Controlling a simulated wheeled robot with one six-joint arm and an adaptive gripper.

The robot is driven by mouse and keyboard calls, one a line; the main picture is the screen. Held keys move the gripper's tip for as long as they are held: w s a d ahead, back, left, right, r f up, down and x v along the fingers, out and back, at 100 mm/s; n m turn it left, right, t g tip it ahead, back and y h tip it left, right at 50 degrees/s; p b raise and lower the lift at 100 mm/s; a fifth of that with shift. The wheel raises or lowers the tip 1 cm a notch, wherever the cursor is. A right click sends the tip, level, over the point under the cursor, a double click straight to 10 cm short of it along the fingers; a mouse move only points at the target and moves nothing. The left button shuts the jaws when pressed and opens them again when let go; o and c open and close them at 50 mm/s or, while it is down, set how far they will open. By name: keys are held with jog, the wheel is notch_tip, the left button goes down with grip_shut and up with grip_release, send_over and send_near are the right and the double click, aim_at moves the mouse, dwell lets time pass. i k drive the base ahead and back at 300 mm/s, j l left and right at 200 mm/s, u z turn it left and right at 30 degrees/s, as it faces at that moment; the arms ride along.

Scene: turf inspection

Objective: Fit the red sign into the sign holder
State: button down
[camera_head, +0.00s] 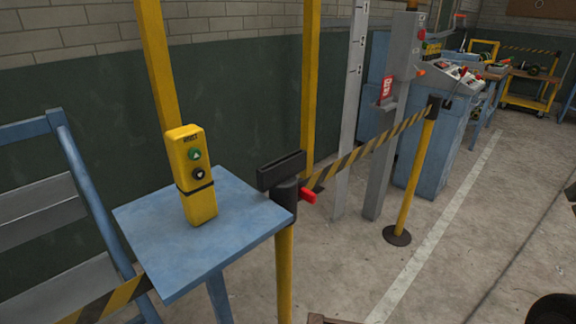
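A black, long, flat-topped holder (281,170), which looks like the sign holder, sits on the head of the near yellow barrier post (285,270). No sign shows in it.
A blue table (150,235) with a yellow two-button control box (194,175) stands left of the near post. Striped barrier tape (370,150) runs to a far yellow post (416,175). A blue cabinet (435,150) stands behind. Open floor (470,225) lies to the right.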

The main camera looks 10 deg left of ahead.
aim_at(269, 175)
jog(key=i+l, duration=0.3)
jog(key=l, duration=0.15)
jog(key=i+l, duration=0.25)
jog(key=l, duration=0.15)
jog(key=i+l, duration=0.3)
jog(key=l, duration=0.15)
jog(key=i+j, duration=0.1)
jog(key=i, duration=0.9)
jog(key=i+j, duration=0.4)
jog(key=j, duration=0.15)
jog(key=i+j+u, duration=0.1)
jog(key=i+j, duration=0.35)
jog(key=i, duration=0.4)
